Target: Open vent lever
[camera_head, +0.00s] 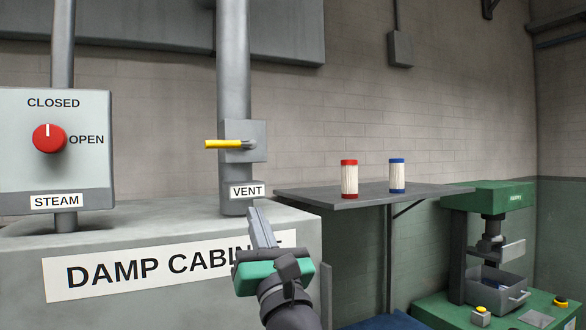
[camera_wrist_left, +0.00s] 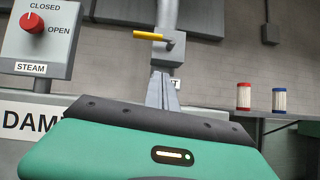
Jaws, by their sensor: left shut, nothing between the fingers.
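The vent lever (camera_head: 224,144) is a yellow handle lying horizontally and pointing left from a grey box on the vertical vent pipe (camera_head: 234,70). A "VENT" label (camera_head: 247,191) is below it. The lever also shows in the left wrist view (camera_wrist_left: 148,35), above the fingertips. My left gripper (camera_head: 260,216) is shut and empty. Its fingers point up, below the lever and apart from it, in front of the damp cabinet (camera_head: 310,250). My right gripper is in neither view.
A steam box (camera_head: 85,170) with a red knob (camera_head: 48,138) stands at the left on the cabinet. A grey shelf (camera_head: 290,193) at the right holds a red spool (camera_head: 349,180) and a blue spool (camera_head: 397,177). A green press (camera_head: 490,197) is at the far right.

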